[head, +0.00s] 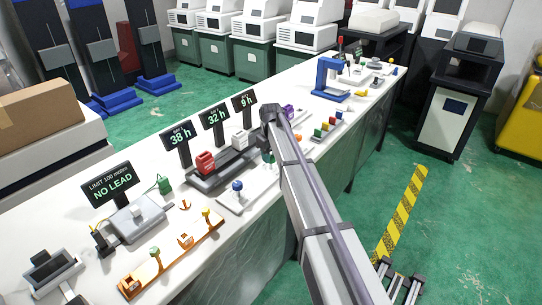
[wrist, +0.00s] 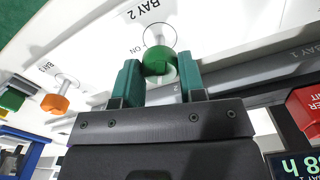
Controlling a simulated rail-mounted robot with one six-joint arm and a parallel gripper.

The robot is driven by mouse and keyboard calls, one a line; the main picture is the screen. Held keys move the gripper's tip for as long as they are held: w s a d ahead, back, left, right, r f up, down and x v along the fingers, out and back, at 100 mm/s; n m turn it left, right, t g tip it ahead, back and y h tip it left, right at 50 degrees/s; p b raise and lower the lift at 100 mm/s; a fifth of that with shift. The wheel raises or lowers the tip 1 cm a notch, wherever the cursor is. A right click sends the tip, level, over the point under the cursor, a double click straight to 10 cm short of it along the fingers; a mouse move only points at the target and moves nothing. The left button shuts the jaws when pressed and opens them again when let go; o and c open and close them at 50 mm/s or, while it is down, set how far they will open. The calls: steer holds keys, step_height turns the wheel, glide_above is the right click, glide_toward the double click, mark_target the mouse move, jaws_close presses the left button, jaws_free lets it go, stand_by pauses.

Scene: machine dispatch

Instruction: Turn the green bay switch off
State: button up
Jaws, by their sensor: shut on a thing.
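The green bay switch (wrist: 158,58) shows in the wrist view as a round green knob on a white panel, beside the printing "BAY 2" and "ON". My gripper (wrist: 159,78) is shut on this knob, with one teal finger on each side of it. The knob's underside and its exact turn are partly hidden by the fingers. In the head view my arm reaches over the white bench and its wrist covers most of the switch.
An orange switch (wrist: 55,103) marked bay 3 is beside it. A blue switch (head: 237,187) stands on the nearer panel. A red block (head: 205,162) lies on a grey rail behind, below the bay displays (head: 213,116). A blue frame (head: 328,78) stands farther along the bench.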

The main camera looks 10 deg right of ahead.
steer(key=n, duration=0.5)
steer(key=shift+n, duration=0.3)
stand_by(0.4)
steer(key=o, duration=0.9)
step_height(320, 180, up, 11)
steer(key=p, duration=1)
steer(key=shift+f+p, duration=0.1)
steer(key=shift+p, duration=0.3)
